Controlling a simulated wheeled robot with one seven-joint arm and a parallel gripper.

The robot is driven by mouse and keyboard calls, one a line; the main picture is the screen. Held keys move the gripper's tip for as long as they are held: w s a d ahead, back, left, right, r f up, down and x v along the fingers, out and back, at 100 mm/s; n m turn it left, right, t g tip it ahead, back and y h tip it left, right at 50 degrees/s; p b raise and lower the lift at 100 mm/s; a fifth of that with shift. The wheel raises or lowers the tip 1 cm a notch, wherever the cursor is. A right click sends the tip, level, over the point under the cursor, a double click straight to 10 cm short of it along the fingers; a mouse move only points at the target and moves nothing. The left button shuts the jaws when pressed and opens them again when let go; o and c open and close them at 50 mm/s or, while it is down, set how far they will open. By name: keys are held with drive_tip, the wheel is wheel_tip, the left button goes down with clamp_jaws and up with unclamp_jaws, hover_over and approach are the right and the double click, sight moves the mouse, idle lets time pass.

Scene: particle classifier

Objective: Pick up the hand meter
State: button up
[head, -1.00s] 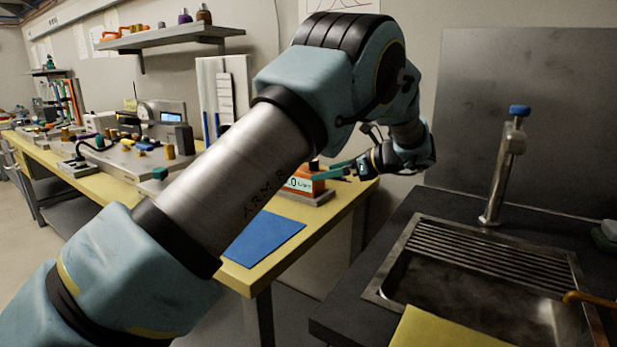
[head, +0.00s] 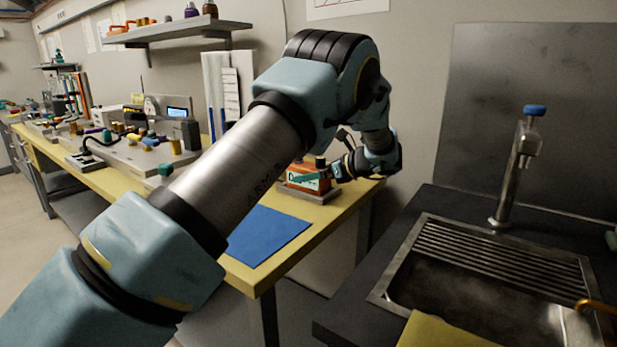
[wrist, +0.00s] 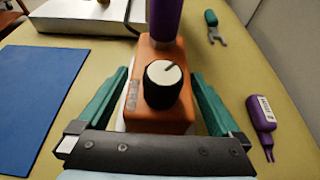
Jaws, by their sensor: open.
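The orange meter box (head: 297,185), which looks like the hand meter, stands on a grey base at the near end of the yellow bench. It has a pale display on its front. In the wrist view the orange box (wrist: 160,58) shows a black knob with a white top. My gripper (wrist: 158,75) is open, with one teal finger on each side of the box. No clear contact shows. In the head view my gripper (head: 312,176) partly covers the meter.
A blue mat (head: 266,236) lies beside the meter. In the wrist view a purple labelled item (wrist: 262,122) and a teal-handled tool (wrist: 213,27) lie to the right. A purple cylinder (wrist: 166,18) rises behind the box. A sink (head: 490,290) is at the right.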

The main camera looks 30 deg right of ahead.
drive_tip(key=shift+w+a+f, duration=0.2)
drive_tip(key=shift+w+a, duration=0.05)
drive_tip(key=shift+w, duration=0.2)
drive_tip(key=shift+c, duration=0.2)
clamp_jaws()
